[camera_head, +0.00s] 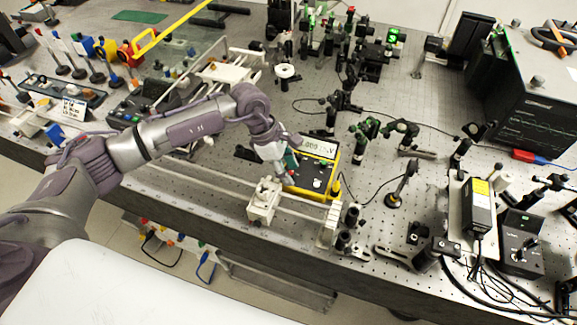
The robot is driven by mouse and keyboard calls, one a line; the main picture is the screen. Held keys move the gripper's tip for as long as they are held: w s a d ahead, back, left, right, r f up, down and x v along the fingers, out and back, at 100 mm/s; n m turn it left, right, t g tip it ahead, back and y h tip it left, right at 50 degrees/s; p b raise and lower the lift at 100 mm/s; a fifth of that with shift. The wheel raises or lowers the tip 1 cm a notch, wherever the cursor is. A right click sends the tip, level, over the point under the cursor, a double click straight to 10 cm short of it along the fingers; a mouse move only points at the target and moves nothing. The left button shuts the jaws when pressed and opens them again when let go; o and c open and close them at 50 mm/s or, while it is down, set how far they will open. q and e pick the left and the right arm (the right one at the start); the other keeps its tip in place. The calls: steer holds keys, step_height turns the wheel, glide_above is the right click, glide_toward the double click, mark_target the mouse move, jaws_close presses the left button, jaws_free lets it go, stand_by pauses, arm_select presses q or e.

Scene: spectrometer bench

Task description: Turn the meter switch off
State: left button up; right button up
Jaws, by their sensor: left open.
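The yellow meter (328,178) sits near the front of the perforated bench, with a lit display (318,147) on its upper part showing digits and a V. Its dark face carries a small pale knob or switch, too small to read its position. My left arm reaches in from the left, and my left gripper (281,170) is open and points down at the meter's left side. The gripper and wrist cover part of the meter's left edge. I cannot tell whether the fingers touch it. My right gripper is not in view.
A white carriage on rails (264,203) stands just in front of the meter. Optical posts and cables stand behind and to the right. A black box (521,243) is at the right front. A yellow handle-like frame (170,32) rises at the back left.

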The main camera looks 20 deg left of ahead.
arm_select(q)
steer(key=shift+c, duration=0.3)
jaws_close()
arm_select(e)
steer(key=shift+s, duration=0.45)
